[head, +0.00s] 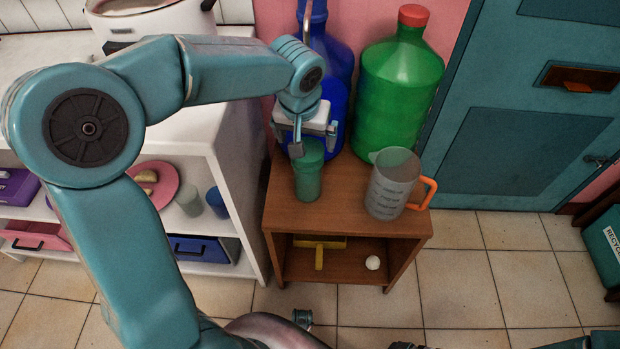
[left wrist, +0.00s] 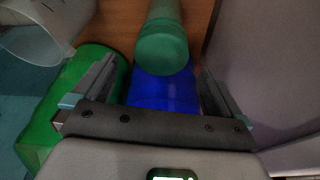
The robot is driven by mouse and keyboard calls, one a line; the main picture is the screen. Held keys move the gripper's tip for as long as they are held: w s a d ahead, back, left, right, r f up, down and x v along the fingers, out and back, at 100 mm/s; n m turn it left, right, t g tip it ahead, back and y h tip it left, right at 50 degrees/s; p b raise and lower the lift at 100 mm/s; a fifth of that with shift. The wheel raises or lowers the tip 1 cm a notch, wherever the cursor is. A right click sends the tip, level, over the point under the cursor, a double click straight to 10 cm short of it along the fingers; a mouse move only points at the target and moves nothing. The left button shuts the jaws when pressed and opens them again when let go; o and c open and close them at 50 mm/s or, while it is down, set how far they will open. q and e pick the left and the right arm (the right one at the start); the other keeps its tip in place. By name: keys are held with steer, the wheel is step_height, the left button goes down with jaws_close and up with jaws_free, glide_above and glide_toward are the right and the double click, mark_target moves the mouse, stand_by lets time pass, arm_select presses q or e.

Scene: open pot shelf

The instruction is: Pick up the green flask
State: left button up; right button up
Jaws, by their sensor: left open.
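The green flask (head: 307,182), a small cylinder with a wider lid, stands upright on the wooden shelf's top (head: 342,212), near its front left. My left gripper (head: 314,140) is open and empty, right at the flask's lid in the head view. In the left wrist view the flask (left wrist: 164,42) shows at the top centre, ahead of the spread fingers (left wrist: 157,78) and roughly centred between them. I cannot tell whether a finger touches it. The arm hides none of the flask's lower body.
A clear measuring jug (head: 392,185) with an orange handle stands right of the flask. A big blue bottle (head: 335,60) and a big green bottle (head: 398,90) with a red cap stand behind. A white shelf unit (head: 228,150) is close on the left. Tiled floor in front is mostly clear.

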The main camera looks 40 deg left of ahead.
mark_target(307, 149)
arm_select(q)
steer(key=x, duration=0.3)
steer(key=shift+f, duration=0.2)
steer(key=x, duration=0.1)
steer(key=b+x, duration=0.1)
steer(key=x, duration=0.1)
steer(key=b+x, duration=0.1)
steer(key=x, duration=0.1)
steer(key=shift+w+a+f, duration=0.15)
steer(key=shift+w+a, duration=0.1)
steer(key=shift+a, duration=0.05)
steer(key=shift+c, duration=0.3)
steer(key=c, duration=1.1)
